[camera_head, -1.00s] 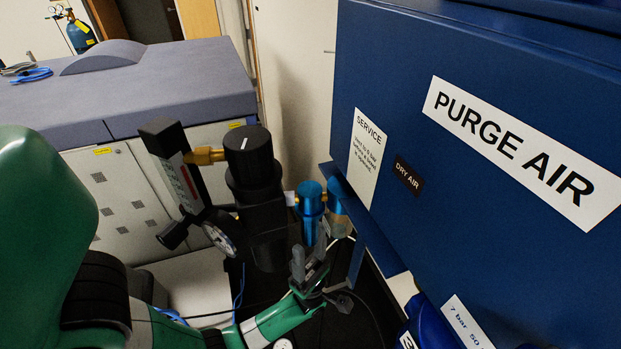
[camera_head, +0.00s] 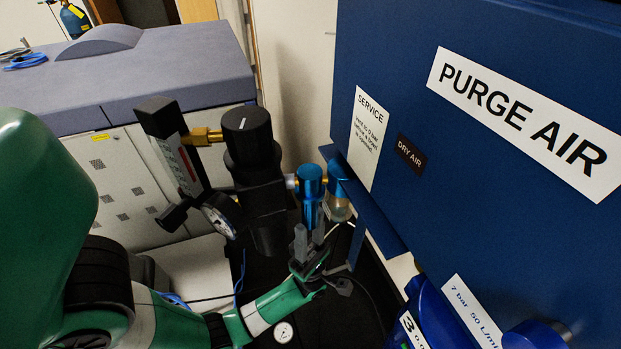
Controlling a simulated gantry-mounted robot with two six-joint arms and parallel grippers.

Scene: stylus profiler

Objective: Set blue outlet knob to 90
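A blue metal knob-like part (camera_head: 311,180) stands upright right of the black regulator, with a slimmer blue section below it. I cannot read any mark or setting on it. My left gripper (camera_head: 310,237) reaches up from below, with its two grey fingers apart and empty, close under the blue part. I cannot tell whether the fingers touch it. A second blue fitting (camera_head: 337,172) with a clear bowl is just right, partly hidden. My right gripper is not in view.
A black regulator knob (camera_head: 247,130) with a white line, a dark panel gauge (camera_head: 176,155) and a round dial (camera_head: 220,215) stand left. The blue cabinet (camera_head: 440,215) labelled PURGE AIR fills the right. A blue rounded body (camera_head: 408,305) is lower right.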

